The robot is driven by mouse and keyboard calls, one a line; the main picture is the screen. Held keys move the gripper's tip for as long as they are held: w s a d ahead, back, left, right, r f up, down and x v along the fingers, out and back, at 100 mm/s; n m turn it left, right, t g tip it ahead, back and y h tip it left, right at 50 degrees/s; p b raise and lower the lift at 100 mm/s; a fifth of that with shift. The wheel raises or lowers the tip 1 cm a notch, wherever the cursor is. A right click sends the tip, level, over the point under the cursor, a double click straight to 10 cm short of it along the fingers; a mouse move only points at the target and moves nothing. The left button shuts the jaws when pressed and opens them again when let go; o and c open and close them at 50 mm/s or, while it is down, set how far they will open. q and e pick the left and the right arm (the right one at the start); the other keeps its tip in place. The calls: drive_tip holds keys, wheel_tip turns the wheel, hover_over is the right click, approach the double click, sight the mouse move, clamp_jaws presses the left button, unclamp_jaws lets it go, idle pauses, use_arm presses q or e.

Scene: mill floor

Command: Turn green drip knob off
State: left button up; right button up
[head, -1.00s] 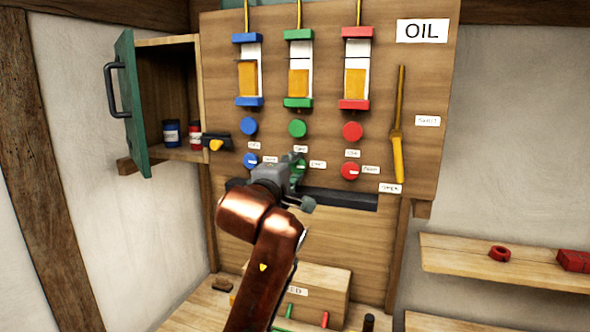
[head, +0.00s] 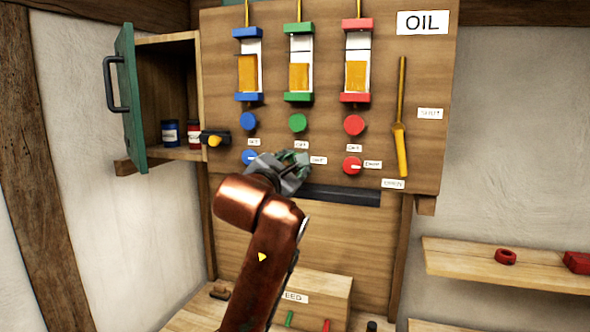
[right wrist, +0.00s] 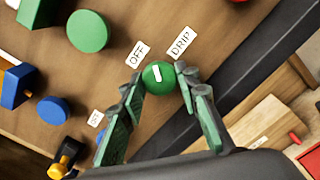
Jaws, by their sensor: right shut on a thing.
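The green drip knob (right wrist: 152,84) is a small round knob with a white mark, seen in the right wrist view. An OFF label (right wrist: 138,54) and a DRIP label (right wrist: 182,43) sit close beside it. The white mark lies on the knob's side facing the gap between these labels. My right gripper (right wrist: 159,78) has a finger on each side of the knob and is shut on it. In the head view my right gripper (head: 294,162) hides most of the knob. My left gripper is not in view.
Blue (head: 249,158) and red (head: 352,165) lower knobs flank the gripper. A larger green knob (head: 297,123) is above it. A dark ledge (head: 340,194) runs just below. A yellow lever (head: 399,135) is at right, and an open green cabinet door (head: 130,100) at left.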

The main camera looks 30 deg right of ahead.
drive_tip(key=n+b, duration=0.1)
drive_tip(key=n, duration=0.3)
drive_tip(key=shift+n+b, duration=0.6)
drive_tip(key=shift+n, duration=1.2)
drive_tip(key=shift+r, duration=0.1)
drive_tip(key=o, duration=1.2)
drive_tip(key=shift+c, duration=0.2)
drive_tip(key=shift+a, duration=0.1)
drive_tip(key=v, duration=1.2)
